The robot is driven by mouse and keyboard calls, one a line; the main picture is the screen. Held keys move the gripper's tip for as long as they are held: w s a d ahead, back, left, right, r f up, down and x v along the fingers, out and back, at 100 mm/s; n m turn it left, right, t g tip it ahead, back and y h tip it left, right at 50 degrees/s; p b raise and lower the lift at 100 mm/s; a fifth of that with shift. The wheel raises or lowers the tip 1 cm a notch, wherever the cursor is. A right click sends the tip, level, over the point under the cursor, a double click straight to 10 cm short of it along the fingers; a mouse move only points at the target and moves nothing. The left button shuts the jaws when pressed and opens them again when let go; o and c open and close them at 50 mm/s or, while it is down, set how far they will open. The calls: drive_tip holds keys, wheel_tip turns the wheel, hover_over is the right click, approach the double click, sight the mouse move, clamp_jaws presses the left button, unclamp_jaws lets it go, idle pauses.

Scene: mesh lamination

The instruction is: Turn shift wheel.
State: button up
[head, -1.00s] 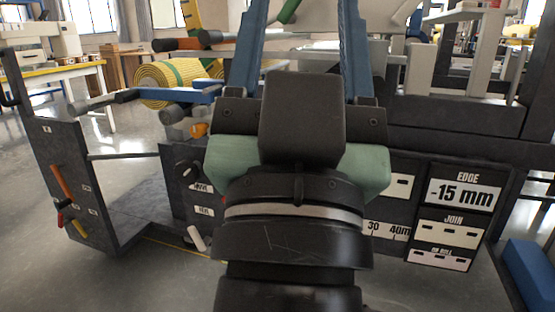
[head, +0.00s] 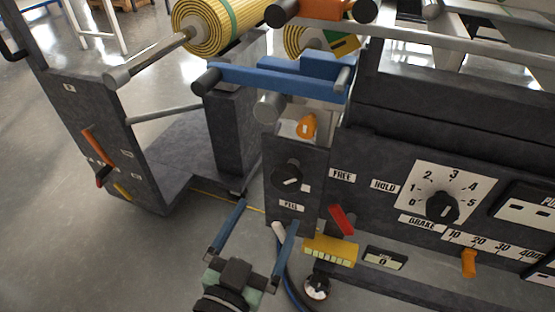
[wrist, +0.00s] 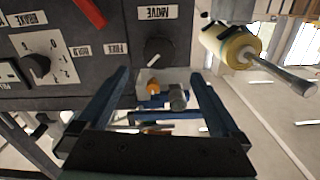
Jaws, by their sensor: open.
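A small dark panel carries a round black knob (head: 287,177) with a white pointer mark and a label below it. The same knob (wrist: 158,50) shows in the wrist view, beside a label that seems to read MOVE. A small round black-and-white wheel or dial (head: 316,287) sits low beside the machine. I cannot tell for certain which of these is the shift wheel. My gripper (head: 266,213) is open and empty, its two blue fingers apart, below and left of the knob panel. In the wrist view my gripper (wrist: 160,75) points toward that panel.
A red lever (head: 342,220), a yellow block (head: 331,250) and a brake dial (head: 442,206) lie to the right. A blue bar (head: 262,80) and a yellow roll (head: 203,25) stick out above. Open floor (head: 90,265) is at lower left.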

sight(285, 182)
drive_tip(key=x, duration=1.1)
drive_tip(key=shift+w+d, duration=0.2)
drive_tip(key=shift+w, duration=0.05)
drive_tip(key=c, duration=1.3)
